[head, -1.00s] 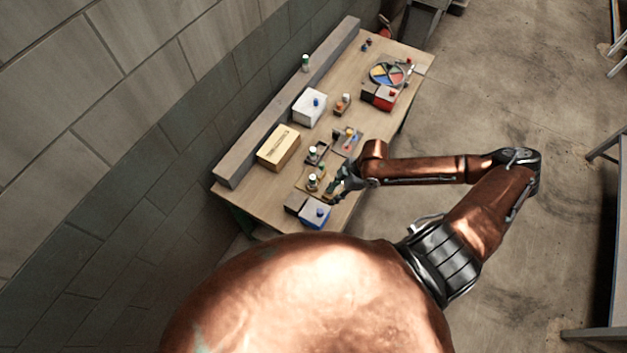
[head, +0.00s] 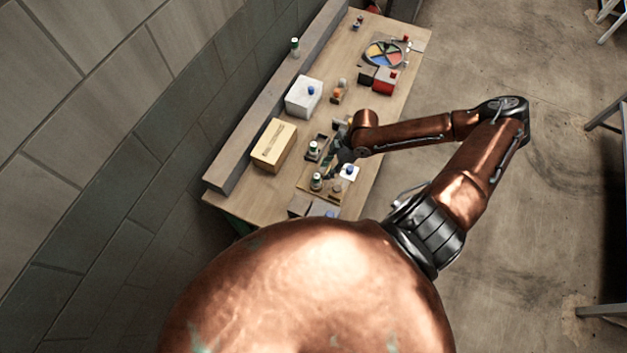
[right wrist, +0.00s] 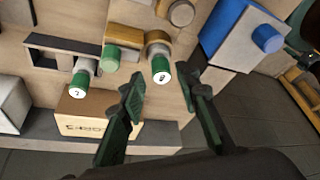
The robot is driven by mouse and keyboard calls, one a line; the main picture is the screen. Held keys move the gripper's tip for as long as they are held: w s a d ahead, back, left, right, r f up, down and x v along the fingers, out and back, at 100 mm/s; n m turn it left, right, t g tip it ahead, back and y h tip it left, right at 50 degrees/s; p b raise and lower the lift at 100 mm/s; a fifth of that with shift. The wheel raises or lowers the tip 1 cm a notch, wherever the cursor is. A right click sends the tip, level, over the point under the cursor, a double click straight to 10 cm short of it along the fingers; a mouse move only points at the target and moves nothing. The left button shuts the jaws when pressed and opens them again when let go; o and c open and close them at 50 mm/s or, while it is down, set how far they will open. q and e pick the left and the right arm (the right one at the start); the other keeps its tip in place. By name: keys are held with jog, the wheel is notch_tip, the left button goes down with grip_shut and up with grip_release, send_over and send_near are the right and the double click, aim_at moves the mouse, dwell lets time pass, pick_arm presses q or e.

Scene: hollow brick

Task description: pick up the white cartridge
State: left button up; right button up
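Two small upright cylinders with white tops and green bands are on the table; I cannot tell which is the white cartridge. One (head: 317,182) stands at the wooden plate (head: 330,197); the right wrist view shows it (right wrist: 160,68) just ahead of the fingertips, nearer the left finger. The other (head: 313,148) stands in a dark tray and also shows in the right wrist view (right wrist: 80,80). My right gripper (right wrist: 167,90) is open and empty, fingers wide apart. In the head view, the right gripper (head: 340,158) is small and partly hidden by its wrist. My left gripper is not in view.
A cardboard box (head: 273,146) and a white box (head: 304,97) stand near the back ledge (head: 265,120). A third green-and-white cylinder (head: 295,46) is on the ledge. A color wheel (head: 384,54) lies at the far end.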

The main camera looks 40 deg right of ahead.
aim_at(318, 176)
jog(key=x, duration=0.4)
jog(key=a+x, duration=0.1)
jog(key=x, duration=0.1)
jog(key=shift+w+a+p, duration=0.15)
jog(key=shift+w+p, duration=0.2)
jog(key=shift+w, duration=0.1)
jog(key=shift+a+f, duration=0.1)
jog(key=shift+f, duration=0.3)
jog(key=shift+w, duration=0.1)
jog(key=shift+c, duration=0.5)
grip_shut()
